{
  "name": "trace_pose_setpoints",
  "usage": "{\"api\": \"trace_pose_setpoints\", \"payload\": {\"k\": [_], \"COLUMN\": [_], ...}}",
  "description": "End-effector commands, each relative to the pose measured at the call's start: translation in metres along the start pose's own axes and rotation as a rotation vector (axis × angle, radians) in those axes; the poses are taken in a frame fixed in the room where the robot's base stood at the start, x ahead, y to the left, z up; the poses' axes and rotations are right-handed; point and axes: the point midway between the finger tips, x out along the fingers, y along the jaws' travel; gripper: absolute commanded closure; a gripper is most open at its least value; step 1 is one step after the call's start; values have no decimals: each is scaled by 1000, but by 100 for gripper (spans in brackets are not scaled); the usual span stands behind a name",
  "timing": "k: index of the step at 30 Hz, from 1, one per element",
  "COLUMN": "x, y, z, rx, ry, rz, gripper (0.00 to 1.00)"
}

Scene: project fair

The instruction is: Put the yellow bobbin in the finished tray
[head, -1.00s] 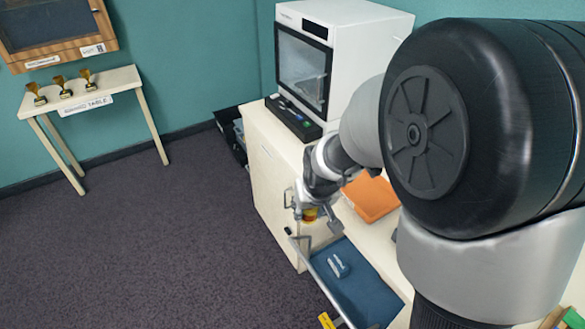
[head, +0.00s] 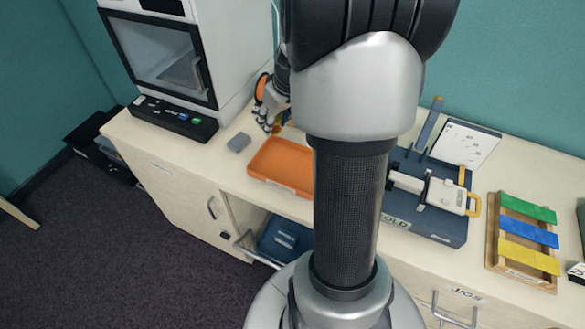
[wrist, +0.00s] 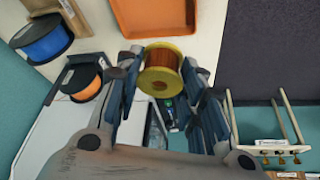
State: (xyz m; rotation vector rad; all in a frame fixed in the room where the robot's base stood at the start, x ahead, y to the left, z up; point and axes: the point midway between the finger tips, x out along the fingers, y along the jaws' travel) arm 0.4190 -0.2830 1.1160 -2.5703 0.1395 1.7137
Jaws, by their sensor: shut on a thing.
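The yellow bobbin (wrist: 162,82), wound with copper-coloured wire, sits between the fingers of my gripper (wrist: 163,62) in the wrist view. The gripper is shut on it. In the head view my gripper (head: 272,122) is over the counter, behind the orange tray, and the bobbin (head: 284,119) is a small, partly hidden patch there. The orange tray (head: 268,180) lies on the counter with its right part hidden by my arm. Its visible floor looks empty and its front label is unreadable. The tray also shows in the wrist view (wrist: 155,28), beyond the bobbin.
A blue fixture (head: 425,210) and a rack of coloured pieces (head: 523,235) are right. Blue and orange spools (wrist: 42,40) show in the wrist view.

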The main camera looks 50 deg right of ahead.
Motion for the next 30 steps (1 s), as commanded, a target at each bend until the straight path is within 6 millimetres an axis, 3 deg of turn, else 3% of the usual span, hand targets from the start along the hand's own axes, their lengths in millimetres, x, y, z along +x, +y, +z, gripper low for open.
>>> {"api": "trace_pose_setpoints", "payload": {"k": [1, 3, 9, 24, 30], "x": [-6, -11, -10, 107, 127], "y": [17, 32, 48, 47, 47], "z": [5, 10, 20, 69, 77], "rx": [8, 6, 2, 1, 0], "ry": [1, 1, -1, -4, -2], "rz": [5, 5, 2, 2, 4], "gripper": [80, 80, 80, 80, 80]}}
